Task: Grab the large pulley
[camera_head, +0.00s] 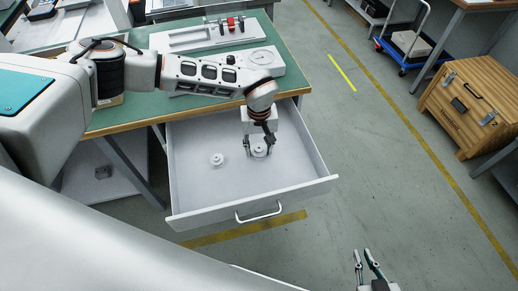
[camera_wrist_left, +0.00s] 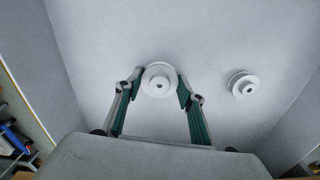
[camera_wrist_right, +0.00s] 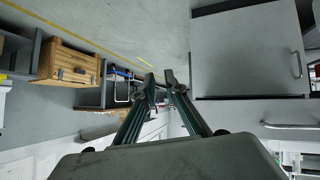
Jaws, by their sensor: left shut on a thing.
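The large pulley (camera_head: 260,152) is a pale grey grooved disc with a hub, inside the open drawer. My left gripper (camera_head: 258,150) reaches down into the drawer and is shut on it, one finger on each side. In the left wrist view the large pulley (camera_wrist_left: 159,80) sits between the two fingertips (camera_wrist_left: 159,84), hub towards the camera. I cannot tell whether it is clear of the drawer floor. A smaller pulley (camera_head: 217,160) lies apart on the drawer floor; it also shows in the left wrist view (camera_wrist_left: 242,84). My right gripper (camera_head: 364,256) is empty, its fingertips a little apart.
The drawer (camera_head: 190,195) is pulled out under a green-topped workbench (camera_head: 120,118). Grey fixtures (camera_head: 205,37) stand on the bench. The drawer walls surround my left gripper. A wooden crate (camera_head: 470,105) and a blue trolley (camera_head: 403,50) stand right. The floor between is clear.

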